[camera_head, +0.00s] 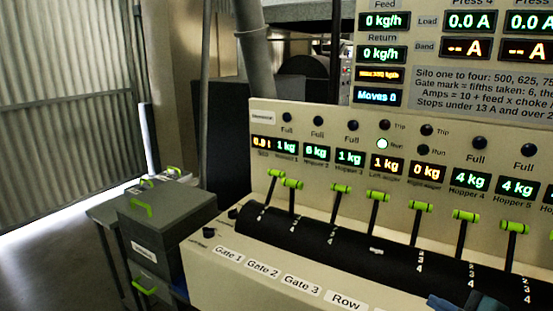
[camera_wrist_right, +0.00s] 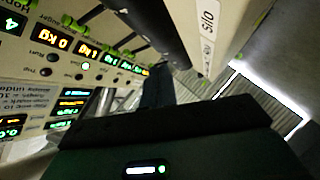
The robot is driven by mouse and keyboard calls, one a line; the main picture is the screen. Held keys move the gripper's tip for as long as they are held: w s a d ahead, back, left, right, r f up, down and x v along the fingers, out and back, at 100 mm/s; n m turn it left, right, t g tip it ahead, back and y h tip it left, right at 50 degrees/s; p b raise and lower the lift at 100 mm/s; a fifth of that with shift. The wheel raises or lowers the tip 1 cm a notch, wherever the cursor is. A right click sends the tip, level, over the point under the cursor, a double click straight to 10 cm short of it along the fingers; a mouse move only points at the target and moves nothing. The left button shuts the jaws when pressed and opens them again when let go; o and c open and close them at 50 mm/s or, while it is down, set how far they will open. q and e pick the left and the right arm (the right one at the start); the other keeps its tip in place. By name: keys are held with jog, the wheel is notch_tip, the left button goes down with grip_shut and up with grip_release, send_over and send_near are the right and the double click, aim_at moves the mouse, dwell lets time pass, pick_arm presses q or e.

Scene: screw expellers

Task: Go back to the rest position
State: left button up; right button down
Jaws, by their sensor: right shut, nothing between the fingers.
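My right gripper (camera_head: 466,302) shows at the bottom right of the head view, in front of the black lever drum (camera_head: 345,247). Only its blue and dark tip is in the picture. In the right wrist view its dark blue fingers (camera_wrist_right: 157,88) are together with nothing seen between them. The control panel (camera_head: 260,150) is close by, with several green-handled levers (camera_head: 377,196) standing up from the drum. I cannot tell whether the gripper touches the drum. My left gripper is in neither view.
Grey drawer boxes (camera_head: 165,225) with green handles stand at the left on a table. Open floor (camera_head: 50,270) lies farther left, before a corrugated wall. A display board (camera_head: 440,70) stands behind the panel.

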jog(key=s+a+f+m+g, duration=0.1)
jog(key=s+a+f+m, duration=0.4)
jog(key=s+a+f, duration=0.3)
jog(key=s+a+f+m+g+h, duration=0.1)
jog(key=s+a+f+m+g, duration=0.1)
jog(key=s+a+f+m, duration=0.4)
jog(key=s+a+f, duration=0.3)
jog(key=s+f, duration=0.1)
jog(key=f, duration=0.3)
jog(key=shift+f, duration=0.25)
